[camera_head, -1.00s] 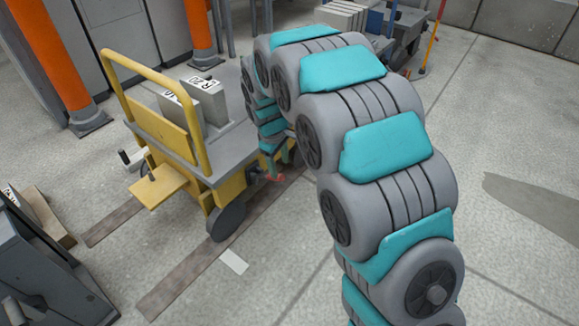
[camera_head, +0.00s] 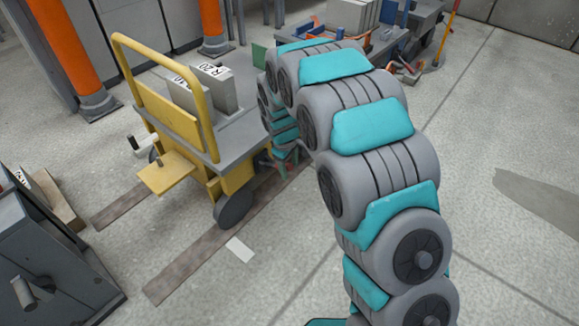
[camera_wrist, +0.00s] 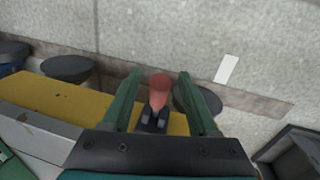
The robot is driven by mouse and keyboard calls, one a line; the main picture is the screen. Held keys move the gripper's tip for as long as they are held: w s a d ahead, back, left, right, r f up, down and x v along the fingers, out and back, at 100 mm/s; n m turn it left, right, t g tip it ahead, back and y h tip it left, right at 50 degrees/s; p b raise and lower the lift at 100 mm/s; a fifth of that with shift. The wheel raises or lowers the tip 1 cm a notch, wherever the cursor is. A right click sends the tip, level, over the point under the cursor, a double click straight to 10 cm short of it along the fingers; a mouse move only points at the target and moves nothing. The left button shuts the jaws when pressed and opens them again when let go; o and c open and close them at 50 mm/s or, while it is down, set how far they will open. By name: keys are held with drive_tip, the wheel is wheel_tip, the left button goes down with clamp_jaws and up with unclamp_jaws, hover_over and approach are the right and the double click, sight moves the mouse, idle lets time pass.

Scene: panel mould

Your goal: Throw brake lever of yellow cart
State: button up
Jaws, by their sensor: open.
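The yellow cart (camera_head: 172,128) with a grey deck and tall yellow handle stands left of my arm; it also shows in the wrist view (camera_wrist: 50,100). In the wrist view, the brake lever (camera_wrist: 159,92) has a red grip and a dark base at the cart's side. My gripper (camera_wrist: 160,76) is open, its green fingers on either side of the red grip with visible gaps. In the head view, my gripper (camera_head: 284,166) is low at the cart's near right corner, and the lever there is mostly hidden.
Upright blocks labelled R20 (camera_head: 218,86) stand on the deck. A yellow plate (camera_head: 165,172) and a crank (camera_head: 137,145) stick out at the cart's left end. Dark strips (camera_head: 190,270) lie on the floor under it. A grey machine (camera_head: 55,265) stands at lower left. Floor at right is clear.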

drive_tip(key=shift+c, duration=0.3)
clamp_jaws()
idle(1.0)
